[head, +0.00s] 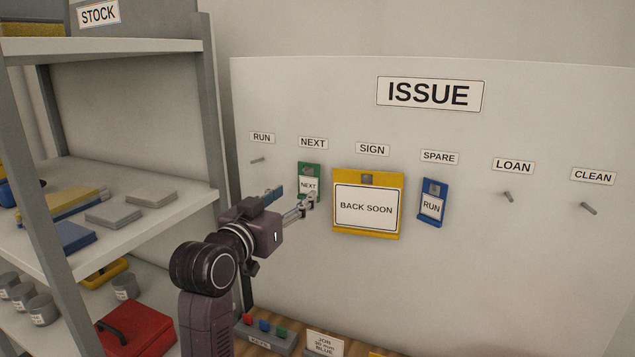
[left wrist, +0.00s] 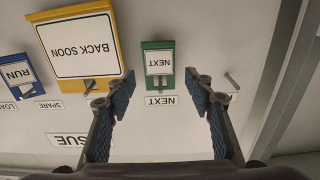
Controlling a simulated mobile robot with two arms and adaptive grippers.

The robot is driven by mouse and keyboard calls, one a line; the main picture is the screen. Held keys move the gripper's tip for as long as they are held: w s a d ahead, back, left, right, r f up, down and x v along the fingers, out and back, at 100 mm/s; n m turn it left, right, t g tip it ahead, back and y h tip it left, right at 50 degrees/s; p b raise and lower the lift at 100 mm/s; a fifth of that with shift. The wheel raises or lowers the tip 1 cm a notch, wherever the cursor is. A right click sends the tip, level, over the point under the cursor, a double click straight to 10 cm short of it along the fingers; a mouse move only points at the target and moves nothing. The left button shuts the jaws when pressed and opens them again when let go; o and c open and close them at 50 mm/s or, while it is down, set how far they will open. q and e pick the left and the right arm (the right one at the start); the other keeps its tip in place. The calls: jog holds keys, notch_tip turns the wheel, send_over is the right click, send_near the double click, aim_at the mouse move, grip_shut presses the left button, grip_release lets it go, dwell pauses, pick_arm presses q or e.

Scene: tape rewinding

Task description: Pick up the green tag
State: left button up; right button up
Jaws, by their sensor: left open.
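The green tag (head: 309,176) hangs on the peg under the NEXT label on the white ISSUE board. It has a white NEXT card on its face. In the left wrist view the green tag (left wrist: 158,66) appears upside down, between and beyond my open fingers. My left gripper (head: 306,207) is at the tag's lower edge in the head view, with its fingers pointing at the board. In the left wrist view the left gripper (left wrist: 164,92) is open and empty, one finger on each side of the tag. I cannot tell whether it touches. My right gripper is not in view.
A yellow BACK SOON sign (head: 367,236) hangs close to the right of the tag. A blue RUN tag (head: 432,203) hangs under SPARE. The RUN peg (head: 258,160), LOAN peg and CLEAN peg are bare. A stocked shelf (head: 120,225) stands at left.

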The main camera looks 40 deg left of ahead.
aim_at(308, 181)
pick_arm(q)
jog(key=shift+w+a+r+p, duration=0.15)
jog(key=shift+w+r+p, duration=0.15)
jog(key=shift+w+p, duration=0.25)
jog(key=shift+w+a+r+p, duration=0.15)
jog(key=shift+w+r+p, duration=0.15)
jog(key=shift+w+p, duration=0.25)
jog(key=x, duration=0.2)
jog(key=p+x, duration=0.1)
jog(key=x, duration=0.1)
jog(key=shift+f, duration=0.2)
jog(key=shift+w+p, duration=0.25)
jog(key=shift+p, duration=0.05)
jog(key=c, duration=0.6)
jog(key=shift+c, duration=0.2)
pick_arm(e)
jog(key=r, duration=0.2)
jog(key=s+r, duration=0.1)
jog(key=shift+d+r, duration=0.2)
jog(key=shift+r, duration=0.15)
